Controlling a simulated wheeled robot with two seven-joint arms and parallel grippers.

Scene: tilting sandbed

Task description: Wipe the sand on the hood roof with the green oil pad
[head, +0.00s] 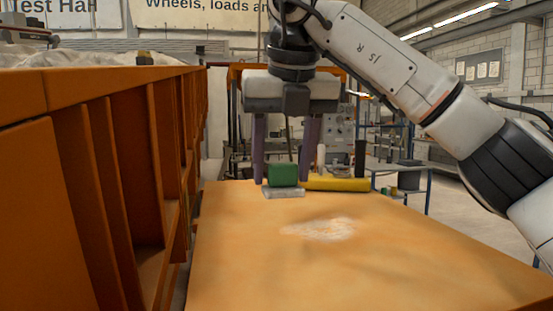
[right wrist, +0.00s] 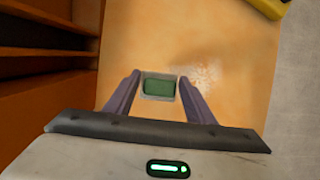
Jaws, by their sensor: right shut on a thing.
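The green oil pad (head: 283,174) is a small dark green block near the far end of the orange hood roof (head: 245,260). My right gripper (head: 284,178) reaches down from above, its two purple fingers on either side of the pad, shut on it. In the right wrist view the pad (right wrist: 158,88) is between the fingertips. A flat grey tray (head: 284,193) lies directly under the pad; I cannot tell whether they touch. The pale sand patch (head: 325,229) is on the roof, nearer and to the right of the pad. My left gripper is not in view.
A yellow bar-shaped object (head: 337,184) lies on the roof's far edge, right of the pad. A tall orange ribbed wall (head: 110,150) stands along the left, with a gap beside the roof. The roof's near part is clear.

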